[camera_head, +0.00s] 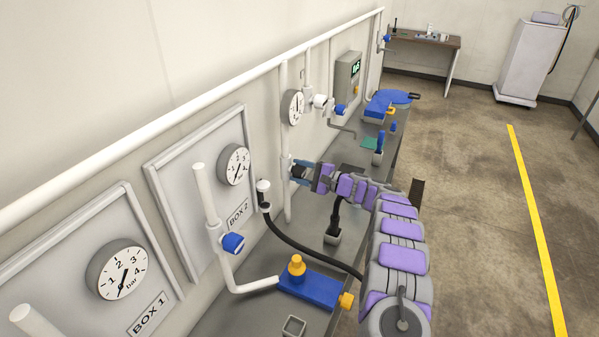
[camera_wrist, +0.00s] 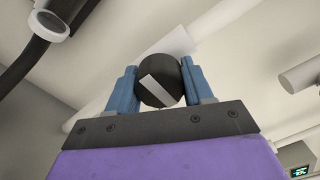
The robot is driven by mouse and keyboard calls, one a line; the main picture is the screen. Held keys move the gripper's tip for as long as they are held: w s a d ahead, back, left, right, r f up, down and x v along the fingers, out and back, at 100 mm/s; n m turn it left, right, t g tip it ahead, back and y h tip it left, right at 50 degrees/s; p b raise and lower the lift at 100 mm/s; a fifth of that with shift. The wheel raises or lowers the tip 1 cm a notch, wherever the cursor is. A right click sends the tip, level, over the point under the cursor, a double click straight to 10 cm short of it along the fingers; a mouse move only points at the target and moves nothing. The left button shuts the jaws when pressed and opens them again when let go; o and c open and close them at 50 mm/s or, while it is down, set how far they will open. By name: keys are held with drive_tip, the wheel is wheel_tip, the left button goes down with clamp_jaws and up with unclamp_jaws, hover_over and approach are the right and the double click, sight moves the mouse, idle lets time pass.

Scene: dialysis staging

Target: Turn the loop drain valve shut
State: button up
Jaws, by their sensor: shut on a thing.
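The loop's valve handle is a round black knob (camera_wrist: 163,76) with a pale stripe across its face, seen in the wrist view. The stripe lies tilted in the picture. My gripper (camera_head: 298,171) reaches to the wall pipework past BOX 2, and its blue fingers (camera_wrist: 157,88) are on either side of the knob, shut on it. In the head view the fingers largely hide the knob, against a white vertical pipe (camera_head: 287,205). No label for this valve can be read.
A grey counter (camera_head: 232,312) runs along the wall, with a blue pump unit (camera_head: 312,288) and a black hose (camera_head: 300,246) near my arm. Blue-handled valves (camera_head: 232,243) and gauges (camera_head: 123,270) sit on or near the wall. Open floor (camera_head: 475,230) lies to the right.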

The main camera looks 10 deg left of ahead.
drive_tip(key=shift+d+f, duration=0.2)
drive_tip(key=shift+f, duration=0.05)
drive_tip(key=o, duration=1)
drive_tip(key=shift+w, duration=0.25)
drive_tip(key=shift+s+r, duration=0.1)
drive_tip(key=shift+s, duration=0.05)
drive_tip(key=p+v, duration=0.1)
drive_tip(key=v, duration=1.6)
drive_tip(key=shift+d, duration=0.2)
